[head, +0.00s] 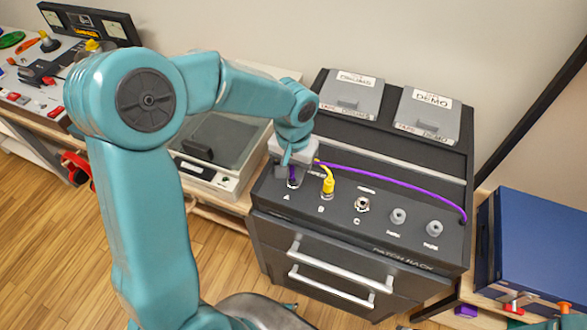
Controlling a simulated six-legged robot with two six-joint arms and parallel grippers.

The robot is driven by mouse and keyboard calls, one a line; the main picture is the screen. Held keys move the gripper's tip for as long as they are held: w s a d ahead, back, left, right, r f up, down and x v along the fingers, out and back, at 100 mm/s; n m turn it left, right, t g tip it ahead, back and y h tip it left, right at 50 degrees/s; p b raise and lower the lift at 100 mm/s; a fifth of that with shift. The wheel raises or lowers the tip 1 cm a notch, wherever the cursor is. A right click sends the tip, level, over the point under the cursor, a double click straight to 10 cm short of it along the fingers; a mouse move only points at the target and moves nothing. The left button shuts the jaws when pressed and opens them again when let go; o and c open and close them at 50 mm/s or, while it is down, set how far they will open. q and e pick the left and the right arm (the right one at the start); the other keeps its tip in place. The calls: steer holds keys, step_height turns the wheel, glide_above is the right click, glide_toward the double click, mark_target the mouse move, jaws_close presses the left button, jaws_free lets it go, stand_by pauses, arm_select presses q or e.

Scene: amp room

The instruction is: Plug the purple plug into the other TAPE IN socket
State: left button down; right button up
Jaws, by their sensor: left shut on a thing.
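My left gripper (291,168) is over the left end of the rack's sloped panel, shut on the purple plug (293,180). The plug stands at the socket marked A; my fingers hide much of it, and I cannot tell if it is seated in it or just above it. Its purple cable (400,174) arcs right to the panel's right edge. The yellow plug (328,186) stands upright in the socket marked B. The socket marked C (362,204) is empty, with a small label above it too small to read.
Two grey park posts (398,216) (434,228) stand right of C. The black patch rack (345,236) has two silver-handled drawers and two grey cases on top, one labelled DEMO (427,115). A scale-like device (217,155) is left; a blue box (535,245) is right.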

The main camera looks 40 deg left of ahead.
arm_select(q)
steer(key=shift+f, duration=0.15)
steer(key=c, duration=0.9)
jaws_free()
step_height(320, 180, up, 16)
steer(key=shift+r+p, duration=0.2)
steer(key=shift+p, duration=0.25)
steer(key=shift+s, duration=0.15)
